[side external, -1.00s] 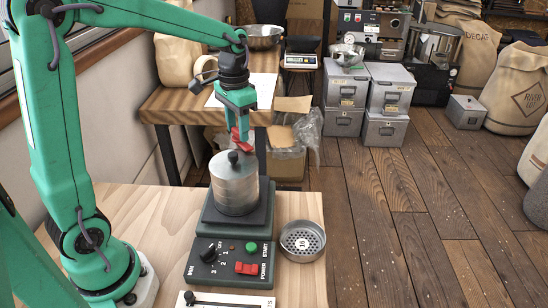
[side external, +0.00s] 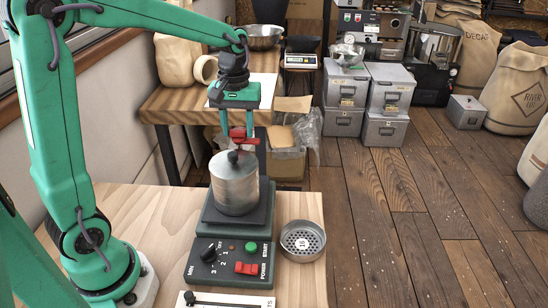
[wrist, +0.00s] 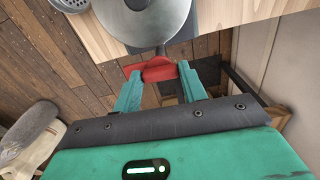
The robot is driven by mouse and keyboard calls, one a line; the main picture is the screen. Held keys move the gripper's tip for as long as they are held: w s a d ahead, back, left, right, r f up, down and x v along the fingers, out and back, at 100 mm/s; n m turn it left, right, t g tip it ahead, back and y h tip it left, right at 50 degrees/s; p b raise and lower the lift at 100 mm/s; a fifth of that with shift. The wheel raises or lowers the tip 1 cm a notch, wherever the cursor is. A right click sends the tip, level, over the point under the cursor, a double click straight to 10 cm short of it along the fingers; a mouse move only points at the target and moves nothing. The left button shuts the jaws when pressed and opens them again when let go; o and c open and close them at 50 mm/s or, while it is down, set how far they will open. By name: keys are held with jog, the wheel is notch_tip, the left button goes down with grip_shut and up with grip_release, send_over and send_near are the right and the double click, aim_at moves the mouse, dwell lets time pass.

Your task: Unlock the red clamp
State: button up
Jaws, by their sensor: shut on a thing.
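The red clamp (side external: 238,136) is above and just behind the metal canister (side external: 236,190) in the side view. The canister has a black knob (side external: 234,157) on its lid and stands on a dark machine base (side external: 262,228). My gripper (side external: 239,124) reaches down from above with one finger on each side of the clamp. In the wrist view my gripper (wrist: 160,84) is shut on the red clamp (wrist: 157,69), beside the round metal lid (wrist: 145,18). The clamp's mounting is partly hidden behind the fingers and canister.
A perforated metal cup (side external: 302,241) stands on the wooden worktop (side external: 305,280) to the right. A side table (side external: 180,104) is behind. Open floor lies right.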

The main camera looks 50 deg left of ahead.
aim_at(238, 130)
jog(key=shift+w+r+n, duration=0.1)
jog(key=shift+n, duration=0.2)
jog(key=o, duration=1)
notch_tip(238, 130, up, 7)
jog(key=shift+r, duration=0.4)
dwell(0.3)
